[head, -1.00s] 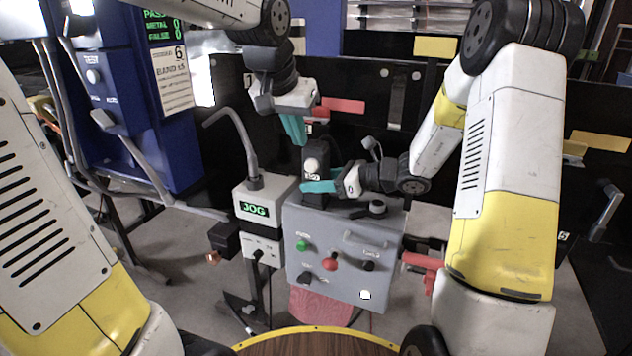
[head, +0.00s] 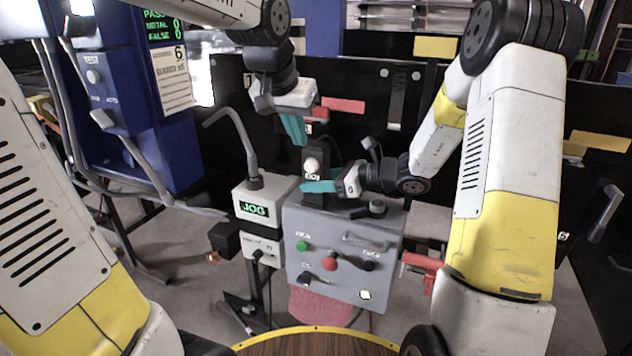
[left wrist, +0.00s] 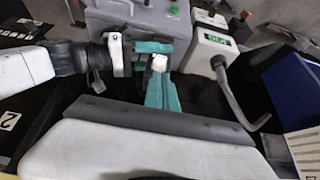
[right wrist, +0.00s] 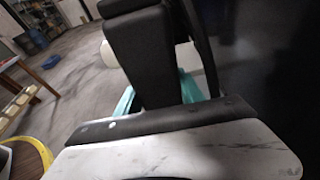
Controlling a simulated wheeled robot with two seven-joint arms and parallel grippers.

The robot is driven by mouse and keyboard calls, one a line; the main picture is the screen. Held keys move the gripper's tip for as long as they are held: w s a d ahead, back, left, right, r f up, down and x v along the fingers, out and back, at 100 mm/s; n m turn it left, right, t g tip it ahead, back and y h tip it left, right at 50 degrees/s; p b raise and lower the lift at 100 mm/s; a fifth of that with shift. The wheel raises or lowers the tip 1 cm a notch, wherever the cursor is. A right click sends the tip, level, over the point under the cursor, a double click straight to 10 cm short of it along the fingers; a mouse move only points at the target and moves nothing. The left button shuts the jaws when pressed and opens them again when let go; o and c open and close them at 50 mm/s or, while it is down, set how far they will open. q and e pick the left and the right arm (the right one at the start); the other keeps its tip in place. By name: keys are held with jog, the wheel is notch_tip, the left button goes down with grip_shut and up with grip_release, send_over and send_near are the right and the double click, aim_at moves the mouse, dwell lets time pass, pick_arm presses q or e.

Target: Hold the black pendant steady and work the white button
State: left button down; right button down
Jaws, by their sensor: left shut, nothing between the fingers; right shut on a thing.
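The black pendant (head: 316,158) stands upright above the grey control box, with its round white button (head: 311,165) facing the head camera. My right gripper (head: 318,187) is shut on the lower part of the pendant. In the right wrist view the pendant (right wrist: 140,50) rises between its teal fingers, and the button (right wrist: 108,54) sticks out to the left. My left gripper (head: 297,130) is shut and empty, above and slightly left of the button. In the left wrist view its teal fingers (left wrist: 160,90) point at the button (left wrist: 159,62); contact cannot be told there.
The grey control box (head: 340,285) has several knobs and buttons. A white box (head: 262,235) reading JOG, with a bent grey stalk (head: 240,135), stands to its left. A blue cabinet (head: 150,140) is further left. Black panels (head: 360,100) stand behind. A round wooden table (head: 315,345) is in front.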

aim_at(310, 167)
pick_arm(q)
jog(key=shift+f, duration=0.1)
jog(key=s+a+f+n+t+h, duration=0.1)
jog(key=s+a+f+n+h, duration=0.2)
jog(key=s+f+n+h, duration=0.4)
jog(key=shift+a+f+n+h, duration=0.35)
jog(key=shift+f+n, duration=0.95)
jog(key=shift+n, duration=1.4)
jog(key=w+d, duration=0.3)
jog(key=w, duration=0.5)
jog(key=shift+d, duration=0.2)
jog(key=shift+w, duration=0.2)
jog(key=shift+w+d, duration=0.15)
jog(key=shift+w, duration=0.1)
